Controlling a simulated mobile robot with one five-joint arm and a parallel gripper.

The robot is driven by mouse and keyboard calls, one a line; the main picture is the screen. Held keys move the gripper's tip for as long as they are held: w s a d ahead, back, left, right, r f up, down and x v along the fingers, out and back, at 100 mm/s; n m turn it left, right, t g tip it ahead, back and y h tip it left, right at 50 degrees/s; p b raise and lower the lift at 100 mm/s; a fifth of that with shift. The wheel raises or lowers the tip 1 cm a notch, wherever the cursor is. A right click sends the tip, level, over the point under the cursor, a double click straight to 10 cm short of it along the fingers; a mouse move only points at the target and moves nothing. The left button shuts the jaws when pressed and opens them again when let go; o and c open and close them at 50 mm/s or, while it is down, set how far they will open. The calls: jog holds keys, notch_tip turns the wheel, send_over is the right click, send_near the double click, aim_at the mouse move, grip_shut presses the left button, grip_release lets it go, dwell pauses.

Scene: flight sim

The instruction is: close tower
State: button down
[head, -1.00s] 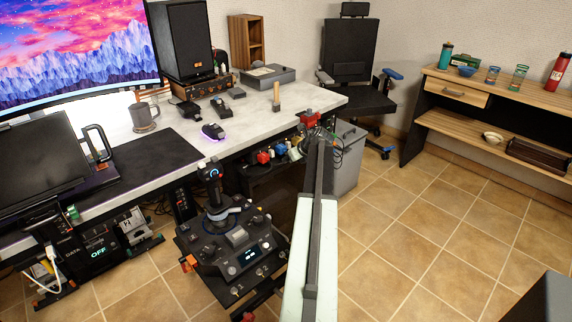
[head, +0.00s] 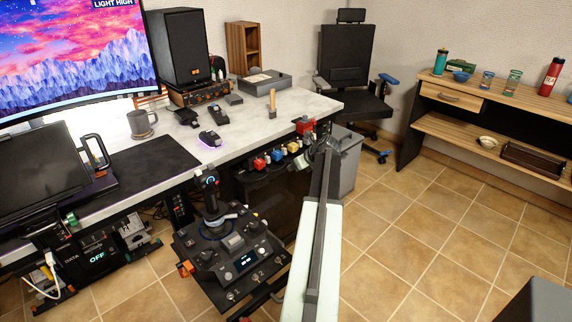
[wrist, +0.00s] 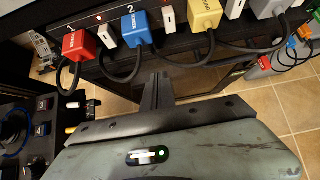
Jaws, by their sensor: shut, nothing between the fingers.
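A dark case (head: 272,205) stands under the desk behind the joystick panel; I take it to be the tower, but its door or panel cannot be made out clearly. In the wrist view, a dark frame with a glassy pane (wrist: 222,78) shows below the plug row, partly hidden. My gripper (head: 322,150) is at the desk's front right edge, beside the plugs. In the wrist view its narrow fingers (wrist: 155,88) are shut and empty, below the blue plug. Whether they touch the frame cannot be told.
A power strip holds red (wrist: 80,45), blue (wrist: 135,27) and yellow (wrist: 205,12) plugs with looping cables. A grey bin (head: 346,165) stands right of my gripper. The joystick panel (head: 232,255) is left of my arm. Tiled floor (head: 420,220) is free at right.

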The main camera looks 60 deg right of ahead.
jog(key=p+v, duration=0.4)
jog(key=v, duration=0.3)
jog(key=w+a+r+n+t+b, duration=0.2)
jog(key=a+t+b, duration=0.45)
jog(key=b, duration=0.35)
jog(key=s+a+f+m+t+h+b, duration=0.1)
jog(key=f+b, duration=0.5)
jog(key=b, duration=0.2)
jog(key=s+a+f+m+t+h+b, duration=0.1)
jog(key=s+a+f+b, duration=0.1)
jog(key=f+b, duration=0.4)
jog(key=b, duration=0.3)
jog(key=shift+s+a+b, duration=0.2)
jog(key=shift+s+b, duration=0.1)
send_near(263, 177)
jog(key=x, duration=0.7)
jog(key=shift+a, duration=0.1)
